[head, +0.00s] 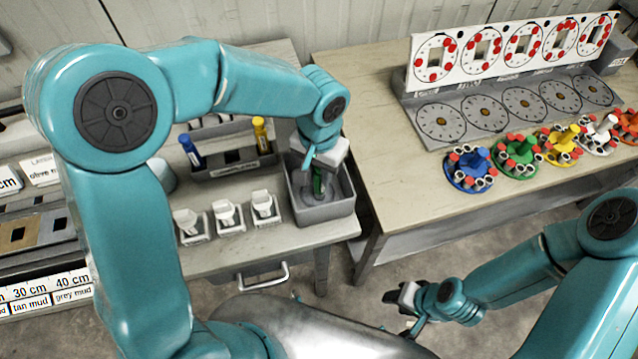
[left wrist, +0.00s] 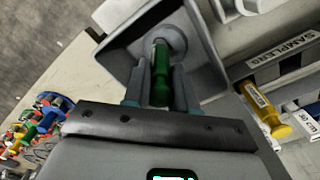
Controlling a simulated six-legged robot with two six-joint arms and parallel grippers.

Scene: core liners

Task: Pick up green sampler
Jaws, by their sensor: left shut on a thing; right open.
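The green sampler (left wrist: 161,68) is upright between the fingers of my left gripper (left wrist: 160,88), which is shut on it. In the head view the sampler (head: 318,183) shows as a small green part below my left gripper (head: 318,166), inside the grey square bin (head: 325,210). The wrist view shows its lower end over a round grey spot in the bin; I cannot tell whether it touches the bottom. My right gripper (head: 408,305) is open and empty, low in front of the tables.
A rack labelled samplers (head: 236,170) holds a blue sampler (head: 190,150) and a yellow sampler (head: 262,134) left of the bin. Several white cups (head: 226,214) stand along the front edge. The right table (head: 400,190) carries coloured round pieces and a dial panel (head: 515,50).

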